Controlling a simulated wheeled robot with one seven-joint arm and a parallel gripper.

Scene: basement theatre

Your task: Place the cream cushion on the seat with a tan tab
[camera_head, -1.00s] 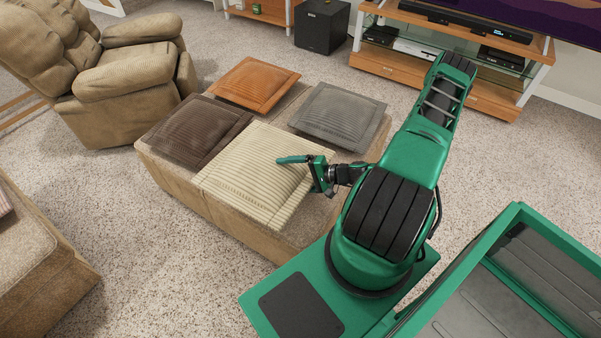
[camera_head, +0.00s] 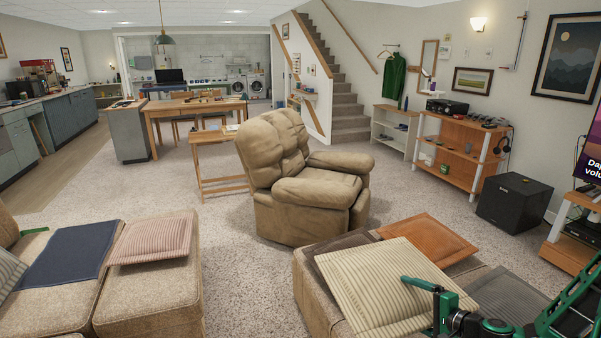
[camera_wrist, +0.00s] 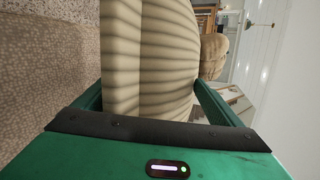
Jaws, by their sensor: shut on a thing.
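The cream cushion (camera_head: 385,287), ribbed and square, is held by my gripper (camera_head: 422,286) at its right side. It is tilted and raised above the tan ottoman (camera_head: 312,306). In the wrist view the cushion (camera_wrist: 150,60) fills the space between the two green fingers, and my gripper (camera_wrist: 150,100) is shut on it. I cannot make out a tan tab.
A black speaker box (camera_head: 514,203) is at the right. Open carpet (camera_head: 240,260) lies between sectional and ottoman.

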